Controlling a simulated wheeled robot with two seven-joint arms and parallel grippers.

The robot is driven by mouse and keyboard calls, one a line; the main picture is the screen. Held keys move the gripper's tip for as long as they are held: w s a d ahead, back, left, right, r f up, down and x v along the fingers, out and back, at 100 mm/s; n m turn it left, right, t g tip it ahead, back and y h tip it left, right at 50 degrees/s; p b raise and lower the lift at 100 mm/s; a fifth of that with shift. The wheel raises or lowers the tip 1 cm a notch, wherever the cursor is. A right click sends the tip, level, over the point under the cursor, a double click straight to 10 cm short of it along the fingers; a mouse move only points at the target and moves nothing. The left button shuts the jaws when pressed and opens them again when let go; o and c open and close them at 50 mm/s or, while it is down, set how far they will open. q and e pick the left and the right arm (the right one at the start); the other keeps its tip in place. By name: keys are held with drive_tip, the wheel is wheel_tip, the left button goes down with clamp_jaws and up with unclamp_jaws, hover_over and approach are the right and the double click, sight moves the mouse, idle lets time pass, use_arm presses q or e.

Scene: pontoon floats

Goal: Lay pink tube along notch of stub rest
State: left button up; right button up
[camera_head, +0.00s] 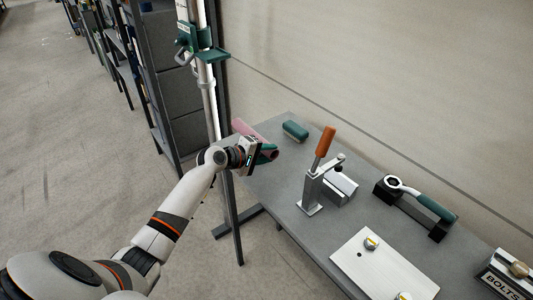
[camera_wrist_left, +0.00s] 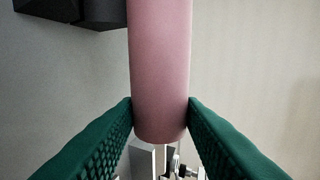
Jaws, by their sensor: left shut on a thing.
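My left gripper (camera_head: 267,151) is at the far left end of the grey table, its green fingers shut on the pink tube (camera_head: 243,128). In the left wrist view the tube (camera_wrist_left: 160,65) runs from the top edge down between the two fingers (camera_wrist_left: 160,130), its lower end rounded. In the head view the gripper partly hides the tube. A grey block (camera_head: 343,187) beside an upright clamp with an orange handle may be the stub rest; I cannot make out a notch. It stands apart from the tube, to its right. My right gripper is not in view.
A green rounded block (camera_head: 295,130) lies near the tube. The orange-handled clamp (camera_head: 312,185) stands mid-table. A green-handled tool (camera_head: 432,205) rests on black supports. A white board (camera_head: 385,270) and a bolts box (camera_head: 505,275) are at the right. A post and shelving stand left.

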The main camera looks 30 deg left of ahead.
use_arm(q)
drive_tip(key=shift+f+b, duration=1.45)
drive_tip(key=shift+f, duration=0.6)
drive_tip(key=o, duration=1.2)
drive_tip(key=b+v, duration=0.2)
drive_tip(key=v, duration=1)
